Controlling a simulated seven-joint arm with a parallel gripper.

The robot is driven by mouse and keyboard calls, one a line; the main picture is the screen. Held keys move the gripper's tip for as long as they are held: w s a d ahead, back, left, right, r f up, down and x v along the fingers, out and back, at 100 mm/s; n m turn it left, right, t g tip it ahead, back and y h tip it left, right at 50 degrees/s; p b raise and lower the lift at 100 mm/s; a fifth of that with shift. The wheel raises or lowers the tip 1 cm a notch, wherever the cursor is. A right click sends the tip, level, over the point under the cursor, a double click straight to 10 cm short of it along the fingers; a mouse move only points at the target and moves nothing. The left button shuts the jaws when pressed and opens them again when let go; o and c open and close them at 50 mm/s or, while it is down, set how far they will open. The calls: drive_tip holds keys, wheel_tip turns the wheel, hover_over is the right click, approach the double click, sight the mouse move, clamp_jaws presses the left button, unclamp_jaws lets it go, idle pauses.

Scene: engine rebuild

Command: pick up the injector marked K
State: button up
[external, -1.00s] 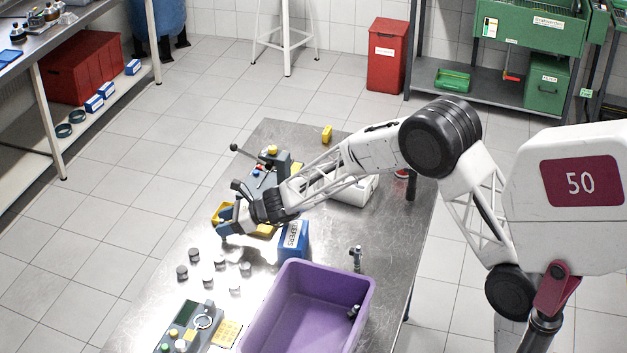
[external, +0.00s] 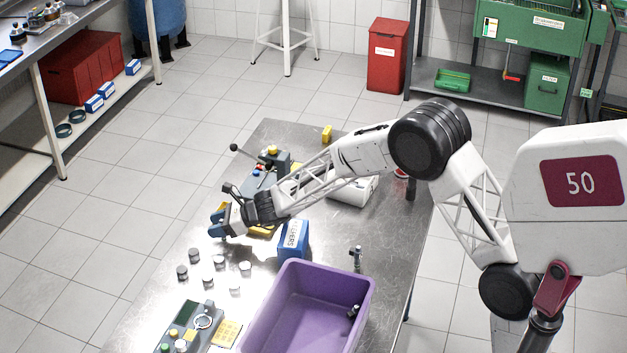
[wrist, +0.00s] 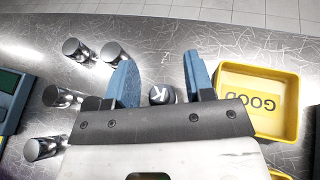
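The injector marked K (wrist: 162,93) shows in the wrist view as a dark round top with a white letter K. It appears between the two blue fingers of my gripper (wrist: 159,60), close to the gripper's dark front edge. The fingers are spread, with gaps on both sides of it. Its lower body is hidden. In the external view my gripper (external: 216,222) is over the left edge of the metal table, and I cannot make out the K injector there.
A yellow tray marked GOOD (wrist: 288,105) is close on the right. In the external view a blue labelled box (external: 294,240) and a purple bin (external: 300,268) stand nearby on the table (external: 392,262).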

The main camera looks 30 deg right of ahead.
drive_tip(key=c, duration=0.8)
drive_tip(key=shift+r, duration=0.15)
wheel_tip(320, 180, up, 7)
drive_tip(key=s+a, duration=1.2)
drive_tip(key=shift+s+a, duration=0.35)
